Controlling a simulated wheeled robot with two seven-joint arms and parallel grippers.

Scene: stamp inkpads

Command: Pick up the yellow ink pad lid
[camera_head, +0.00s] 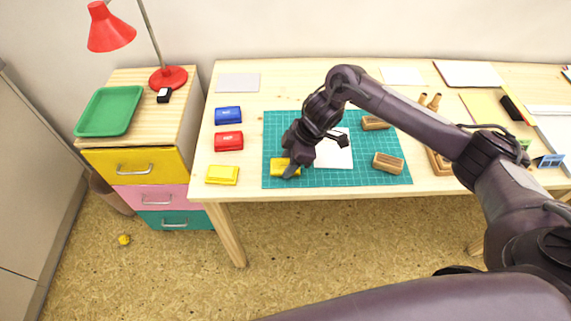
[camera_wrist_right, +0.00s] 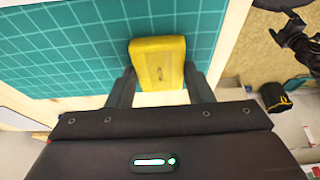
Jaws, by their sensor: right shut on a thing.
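The yellow ink pad lid (camera_head: 279,168) is a small yellow block at the left front of the green cutting mat (camera_head: 340,180). My right gripper (camera_head: 290,168) reaches down to it and is shut on it. In the right wrist view, the yellow lid (camera_wrist_right: 158,62) sits between the two dark fingers of my right gripper (camera_wrist_right: 160,86). I cannot tell whether it touches the mat or is slightly raised. Another yellow ink pad piece (camera_head: 222,175) lies on the bare wood left of the mat. My left gripper is not seen in the head view.
A blue ink pad (camera_head: 228,114) and a red one (camera_head: 229,141) lie left of the mat. White paper (camera_head: 338,158) and wooden stamps (camera_head: 388,162) (camera_head: 375,122) are on the mat. A red lamp (camera_head: 110,30) and a green tray (camera_head: 108,112) stand on the drawer unit.

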